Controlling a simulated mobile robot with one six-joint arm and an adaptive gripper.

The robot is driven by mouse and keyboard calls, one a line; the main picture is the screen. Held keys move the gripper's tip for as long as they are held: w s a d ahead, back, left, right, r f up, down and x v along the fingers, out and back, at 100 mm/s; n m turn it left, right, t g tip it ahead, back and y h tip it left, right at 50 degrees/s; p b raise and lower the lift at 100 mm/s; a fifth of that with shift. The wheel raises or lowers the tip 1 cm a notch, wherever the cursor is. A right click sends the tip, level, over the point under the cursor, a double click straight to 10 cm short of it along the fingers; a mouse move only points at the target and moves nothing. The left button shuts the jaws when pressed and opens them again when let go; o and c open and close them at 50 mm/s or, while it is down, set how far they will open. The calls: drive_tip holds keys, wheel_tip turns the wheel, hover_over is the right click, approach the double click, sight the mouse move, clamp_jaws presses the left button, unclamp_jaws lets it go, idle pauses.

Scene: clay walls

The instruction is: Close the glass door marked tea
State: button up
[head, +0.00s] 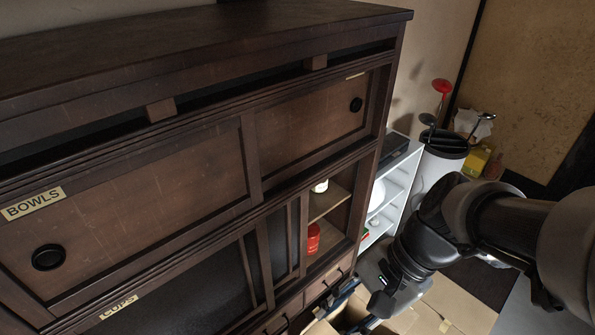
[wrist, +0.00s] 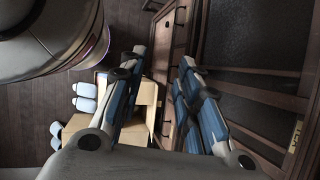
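The dark wooden cabinet (head: 150,190) fills the left of the head view. Its lower row has dark sliding glass doors; one is marked CUPS (head: 180,290). In the wrist view a yellow label that seems to read TEA (wrist: 295,135) sits on a frame at the right edge, beside dark glass (wrist: 245,40). In the head view that label is not visible. An open gap (head: 325,205) at the row's right end shows shelves inside. My gripper (head: 375,300) is in front of the cabinet's lower right; in the wrist view its fingers (wrist: 160,65) are apart and empty.
A red can (head: 313,238) and a white item (head: 320,186) stand inside the gap. A white shelf unit (head: 390,195) and a bin (head: 440,160) stand right of the cabinet. An open cardboard box (wrist: 140,105) and white slippers (wrist: 85,98) lie on the floor below.

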drive_tip(key=w+a+m+y, duration=0.1)
drive_tip(key=m, duration=0.1)
drive_tip(key=w+a+f+m+g+y+p, duration=0.1)
drive_tip(key=w+m+y, duration=0.1)
drive_tip(key=w+a+m+y, duration=0.1)
drive_tip(key=a+m, duration=0.1)
drive_tip(key=m, duration=0.1)
drive_tip(key=shift+w+f+g+y, duration=0.25)
drive_tip(key=shift+w+g+y, duration=0.05)
drive_tip(key=c, duration=0.4)
drive_tip(key=w+f+m+y, duration=0.1)
drive_tip(key=w+m, duration=0.1)
drive_tip(key=w+a+f+m+y+p, duration=0.1)
drive_tip(key=w+m, duration=0.1)
drive_tip(key=m, duration=0.1)
drive_tip(key=w+f+m+t+y+p, duration=0.1)
drive_tip(key=m+y, duration=0.1)
drive_tip(key=shift+w+a, duration=0.35)
drive_tip(key=shift+w, duration=0.05)
clamp_jaws()
drive_tip(key=m+t+y+p, duration=0.2)
drive_tip(key=m+t, duration=0.8)
drive_tip(key=m, duration=0.8)
approach(276, 248)
drive_tip(key=b+x, duration=0.1)
drive_tip(key=x, duration=0.5)
